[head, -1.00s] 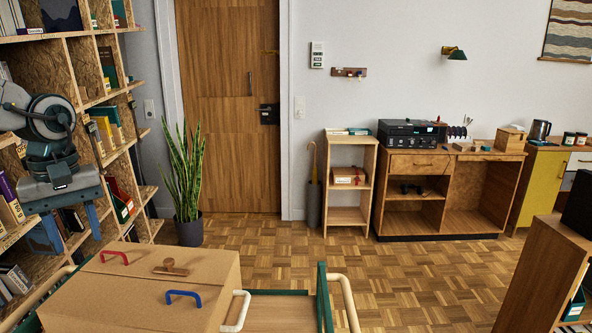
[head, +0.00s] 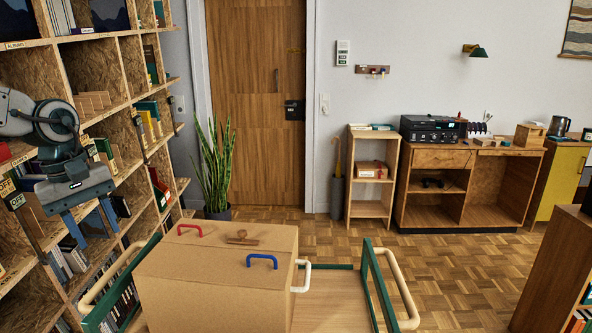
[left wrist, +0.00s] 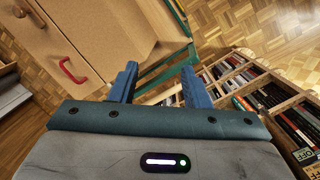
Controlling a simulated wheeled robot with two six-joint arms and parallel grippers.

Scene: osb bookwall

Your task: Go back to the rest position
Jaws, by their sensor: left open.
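My left gripper (head: 91,221) hangs at the left of the head view, in front of the bookshelf. Its two blue fingers are apart, with nothing between them. In the left wrist view the open fingers (left wrist: 160,85) point toward the green cart frame and the bookshelf, clear of both. My right gripper is in neither view.
A cardboard box (head: 215,285) with red, blue and white handles sits on a green-framed cart (head: 340,300) close in front. The OSB bookshelf (head: 120,120) fills the left side, near my left arm. Parquet floor (head: 440,265) is clear at centre right. A wooden cabinet (head: 550,270) stands at right.

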